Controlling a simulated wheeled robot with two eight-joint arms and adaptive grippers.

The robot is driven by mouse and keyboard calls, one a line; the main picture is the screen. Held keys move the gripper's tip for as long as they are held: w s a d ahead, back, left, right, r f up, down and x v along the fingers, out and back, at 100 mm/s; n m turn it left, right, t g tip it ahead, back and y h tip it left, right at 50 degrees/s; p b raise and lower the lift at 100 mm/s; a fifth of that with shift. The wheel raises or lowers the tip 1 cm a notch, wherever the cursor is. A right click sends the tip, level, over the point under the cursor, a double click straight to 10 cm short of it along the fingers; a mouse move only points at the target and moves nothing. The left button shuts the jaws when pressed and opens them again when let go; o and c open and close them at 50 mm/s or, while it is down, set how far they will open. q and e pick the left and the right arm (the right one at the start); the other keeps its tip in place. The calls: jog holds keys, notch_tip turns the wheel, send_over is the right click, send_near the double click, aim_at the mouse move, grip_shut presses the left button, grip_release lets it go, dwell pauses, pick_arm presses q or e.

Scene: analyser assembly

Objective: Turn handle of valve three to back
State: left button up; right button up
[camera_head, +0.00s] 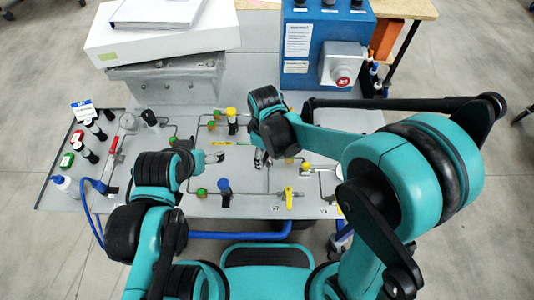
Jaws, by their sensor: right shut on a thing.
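A grey panel (240,207) on the table carries thin pipes, fittings and valves. I cannot tell for sure which valve is number three. A valve with a yellow handle (288,196) stands at the panel's front, right of the middle, beside a small label too small to read surely. My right gripper (262,159) points down near the panel's middle, up and left of that valve, shut on a small part that its fingers hide. My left gripper (216,157) is low over the panel to the left of the right one; its jaws are too small to judge.
A valve with a red handle (115,147) and several bottles are at the left. A blue box with a red button (342,82) stands at the back right. A white box (160,35) sits at the back left. A blue-topped fitting (224,187) stands near the front.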

jog(key=m, duration=0.4)
jog(key=shift+w+a+m, duration=0.3)
jog(key=shift+a, duration=0.1)
jog(key=m, duration=0.3)
jog(key=shift+w+a+m, duration=0.25)
jog(key=shift+w+m, duration=0.1)
jog(key=shift+m, duration=0.05)
jog(key=m, duration=0.3)
jog(key=shift+w+a, duration=0.1)
jog(key=shift+w, duration=0.3)
jog(key=m, duration=0.4)
jog(key=shift+w, duration=0.4)
jog(key=m, duration=0.3)
jog(key=shift+w+d+m, duration=0.2)
jog(key=shift+w+m, duration=0.15)
jog(key=shift+m, duration=0.05)
jog(key=m, duration=0.4)
jog(key=shift+w+d, duration=0.35)
jog(key=shift+w, duration=0.05)
jog(key=m, duration=0.4)
jog(key=shift+w+d, duration=0.15)
jog(key=shift+d, duration=0.2)
jog(key=shift+d+m, duration=0.2)
jog(key=shift+m, duration=0.7)
jog(key=shift+d+m, duration=0.2)
jog(key=shift+m, duration=0.7)
jog(key=shift+w, duration=0.1)
